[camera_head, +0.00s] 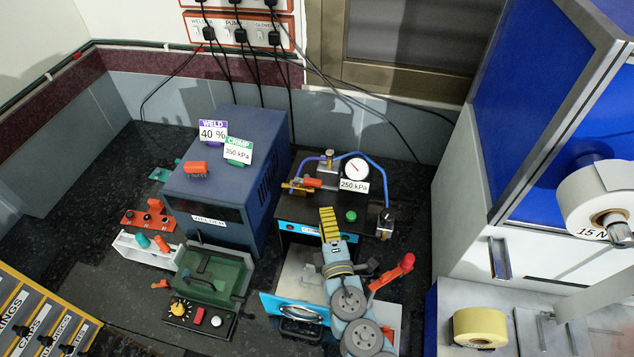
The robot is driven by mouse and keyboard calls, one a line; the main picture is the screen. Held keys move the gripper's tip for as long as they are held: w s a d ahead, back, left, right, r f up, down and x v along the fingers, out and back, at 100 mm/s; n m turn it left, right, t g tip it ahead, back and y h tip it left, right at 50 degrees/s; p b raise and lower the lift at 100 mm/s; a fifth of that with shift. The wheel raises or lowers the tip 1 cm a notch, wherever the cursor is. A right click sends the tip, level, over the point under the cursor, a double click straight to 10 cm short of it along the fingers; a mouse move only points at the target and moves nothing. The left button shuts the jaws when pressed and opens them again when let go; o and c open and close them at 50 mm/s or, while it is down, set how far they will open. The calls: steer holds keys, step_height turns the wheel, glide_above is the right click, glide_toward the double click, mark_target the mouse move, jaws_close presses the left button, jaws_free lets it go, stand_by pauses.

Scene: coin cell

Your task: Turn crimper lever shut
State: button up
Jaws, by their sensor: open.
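The crimper is a black box with a blue front (298,229), standing right of the blue welder. On its top are a brass valve (297,187) with a short orange-red lever (313,183), a round gauge (356,169) and a tag (354,186) reading 250 kPa. A longer red-handled lever (392,273) sticks out at the lower right. My gripper (328,212), with yellow ribbed fingers, reaches up over the crimper's front. Its tip appears just below the orange-red lever in the picture. It is open and holds nothing I can see. My arm hides part of the crimper's lower front.
The blue welder (220,170) stands close on the left. A green fixture (213,277) and a control box (200,317) sit at lower left. Blue tubing (375,165) arches over the gauge. A green button (351,215) is right of my fingers. A white cabinet stands at right.

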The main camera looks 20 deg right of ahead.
mark_target(318, 185)
steer(key=x, duration=1)
steer(key=shift+w+d+r, duration=0.1)
steer(key=shift+w+d, duration=0.05)
steer(key=shift+w, duration=0.85)
jaws_close()
steer(key=shift+f, duration=0.2)
